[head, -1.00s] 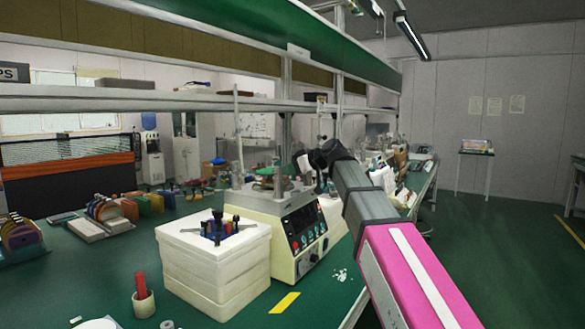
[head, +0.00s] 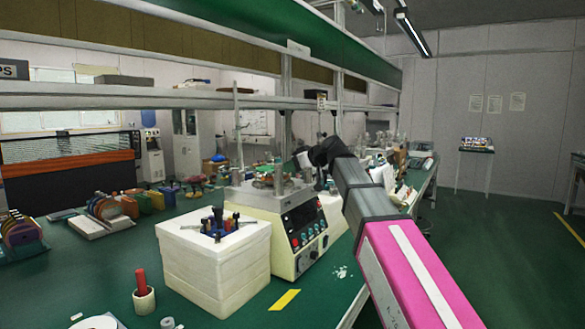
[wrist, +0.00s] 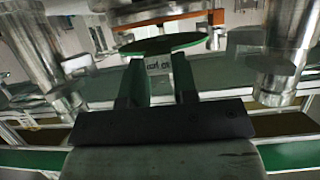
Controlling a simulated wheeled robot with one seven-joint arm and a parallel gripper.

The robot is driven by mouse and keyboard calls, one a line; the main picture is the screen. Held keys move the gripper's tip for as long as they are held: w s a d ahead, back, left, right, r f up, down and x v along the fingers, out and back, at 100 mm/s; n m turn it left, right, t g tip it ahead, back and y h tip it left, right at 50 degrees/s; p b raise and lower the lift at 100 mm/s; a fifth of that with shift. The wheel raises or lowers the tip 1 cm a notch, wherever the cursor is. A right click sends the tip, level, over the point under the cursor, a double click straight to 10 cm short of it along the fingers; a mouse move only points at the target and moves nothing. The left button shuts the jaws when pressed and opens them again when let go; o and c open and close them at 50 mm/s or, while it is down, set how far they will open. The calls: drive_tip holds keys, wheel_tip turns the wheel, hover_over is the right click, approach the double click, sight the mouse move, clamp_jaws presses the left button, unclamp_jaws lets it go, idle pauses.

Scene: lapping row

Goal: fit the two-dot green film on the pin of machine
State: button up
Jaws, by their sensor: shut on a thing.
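In the wrist view my gripper (wrist: 160,62) is shut on a thin green disc, the green film (wrist: 165,43), held nearly level at the fingertips. I cannot make out any dots on it. The cream machine (head: 258,225) stands on the green bench in the head view, with a dark control panel (head: 302,217) and metal parts on top. My gripper is at the machine's top, mostly hidden by my own arm in the head view. In the wrist view, bright metal cylinders (wrist: 285,50) stand on both sides of the film. I cannot pick out the pin.
A white block stack (head: 212,270) with blue and black tools on top stands in front of the machine. A cup with a red stick (head: 143,297) and racks of coloured discs (head: 105,208) are to the left. Metal uprights and a shelf (head: 200,98) rise behind.

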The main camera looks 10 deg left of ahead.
drive_tip(key=shift+f, duration=1.05)
drive_tip(key=o, duration=1)
drive_tip(key=shift+d, duration=0.1)
drive_tip(key=v, duration=1)
drive_tip(key=shift+s+d+r, duration=0.15)
drive_tip(key=shift+d, duration=0.1)
drive_tip(key=shift+d, duration=0.1)
